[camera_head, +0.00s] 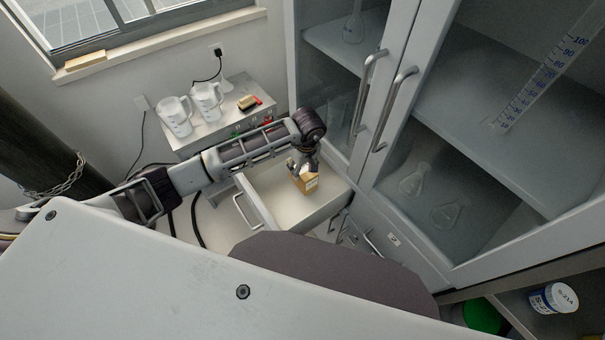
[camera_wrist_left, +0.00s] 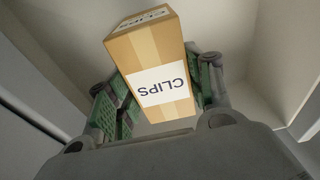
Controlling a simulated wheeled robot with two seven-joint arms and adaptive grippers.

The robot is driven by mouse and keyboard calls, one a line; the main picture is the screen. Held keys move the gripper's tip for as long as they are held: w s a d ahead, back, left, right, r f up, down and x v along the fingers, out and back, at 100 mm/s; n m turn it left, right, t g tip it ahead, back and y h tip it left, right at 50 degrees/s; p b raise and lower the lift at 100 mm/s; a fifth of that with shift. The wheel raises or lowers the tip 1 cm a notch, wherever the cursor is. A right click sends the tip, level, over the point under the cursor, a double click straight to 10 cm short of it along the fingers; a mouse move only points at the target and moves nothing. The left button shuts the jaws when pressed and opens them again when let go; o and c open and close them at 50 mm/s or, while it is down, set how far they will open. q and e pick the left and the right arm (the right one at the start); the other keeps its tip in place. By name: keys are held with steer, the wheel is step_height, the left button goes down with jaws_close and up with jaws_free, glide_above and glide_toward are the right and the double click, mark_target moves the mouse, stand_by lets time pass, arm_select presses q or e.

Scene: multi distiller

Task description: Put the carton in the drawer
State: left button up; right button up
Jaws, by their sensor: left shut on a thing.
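The carton (camera_head: 306,182) is a small tan box; in the left wrist view the carton (camera_wrist_left: 158,75) shows white labels reading "CLIPS". My left gripper (camera_head: 302,168) is shut on it, and its green finger pads press on both sides of the box in the left wrist view (camera_wrist_left: 160,100). My right gripper is not in view.
A glass-door cabinet (camera_head: 415,150) with long handles stands right of the drawer. A grey bench unit (camera_head: 223,123) with two white jugs (camera_head: 177,116) stands behind. A white jar (camera_head: 554,298) sits on a low shelf at the right. Cables hang left of the drawer.

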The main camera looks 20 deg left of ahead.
arm_select(q)
steer(key=shift+f, duration=1.85)
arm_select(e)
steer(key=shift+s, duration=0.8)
arm_select(q)
steer(key=shift+f, duration=0.1)
steer(key=shift+f, duration=0.1)
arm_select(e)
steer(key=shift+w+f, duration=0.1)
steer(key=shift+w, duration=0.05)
